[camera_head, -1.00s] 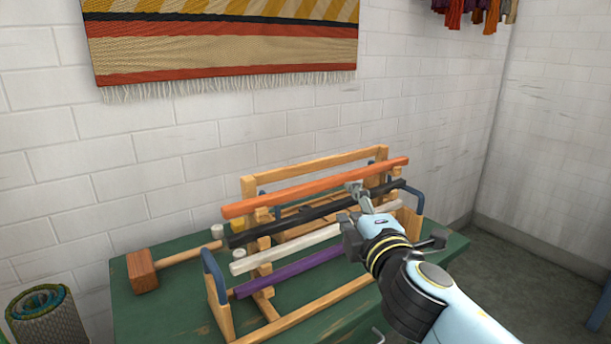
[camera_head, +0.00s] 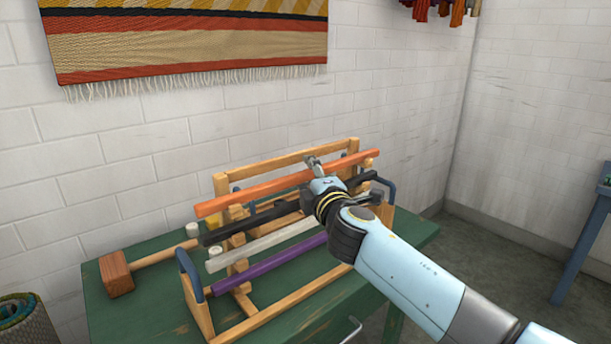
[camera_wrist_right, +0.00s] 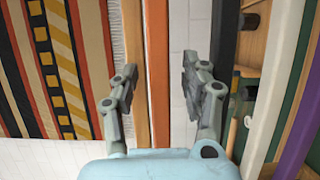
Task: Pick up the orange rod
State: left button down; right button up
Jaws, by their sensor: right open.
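The orange rod (camera_head: 250,193) lies along the top of a wooden rack (camera_head: 193,305), sloping up to the right. My right gripper (camera_head: 313,165) is at the rod, right of its middle, coming from the front right. In the right wrist view the orange rod (camera_wrist_right: 158,80) runs lengthwise between the two open fingers of my right gripper (camera_wrist_right: 160,72), with a gap to the right finger. I cannot tell whether the fingertips reach down around it. My left gripper is not in view.
Below the orange rod the rack holds a black rod (camera_head: 236,229), a white rod (camera_head: 259,247) and a purple rod (camera_head: 270,267). A mallet (camera_head: 117,274) lies at the left of the green table (camera_head: 135,315). A woven hanging (camera_head: 190,47) is on the wall behind.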

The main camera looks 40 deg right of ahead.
grip_shut()
